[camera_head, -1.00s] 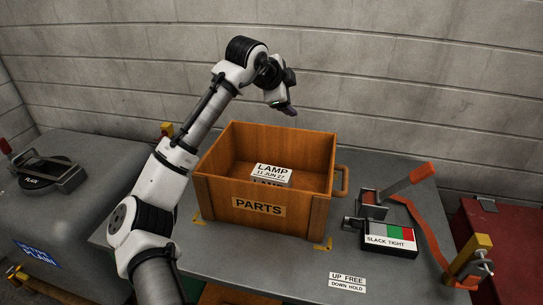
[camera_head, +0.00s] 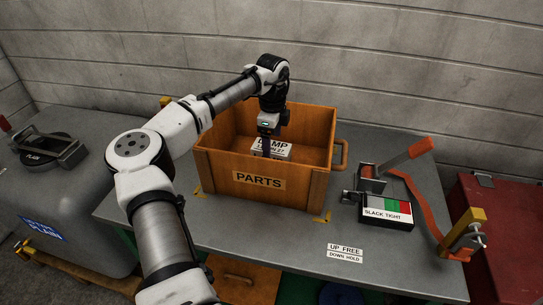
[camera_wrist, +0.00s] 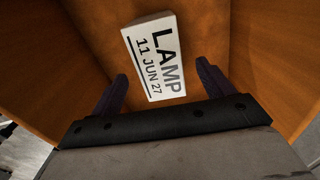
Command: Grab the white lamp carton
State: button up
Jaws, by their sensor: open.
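The white lamp carton (camera_head: 283,151) lies on the floor of the orange wooden parts crate (camera_head: 221,178). Its top reads LAMP 11 JUN 27. In the wrist view the carton (camera_wrist: 152,50) is slightly tilted in the picture, ahead of and between my two dark fingers. My gripper (camera_wrist: 163,82) is open and empty, pointing down. In the head view my gripper (camera_head: 269,134) is over the crate and covers part of the carton's label. I cannot tell the exact gap between fingertips and carton.
The crate walls (camera_wrist: 254,35) rise around the carton on all sides. Right of the crate stand a red-handled lever (camera_head: 405,156) and a SLACK TIGHT box (camera_head: 387,213). A grey case (camera_head: 80,200) is at the left, a red box (camera_head: 505,215) at the far right.

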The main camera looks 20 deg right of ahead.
aim_at(272, 147)
jog(key=shift+a+f+p, duration=0.1)
jog(key=shift+f+p, duration=0.55)
jog(key=shift+f, duration=2.1)
jog(key=c, duration=1.1)
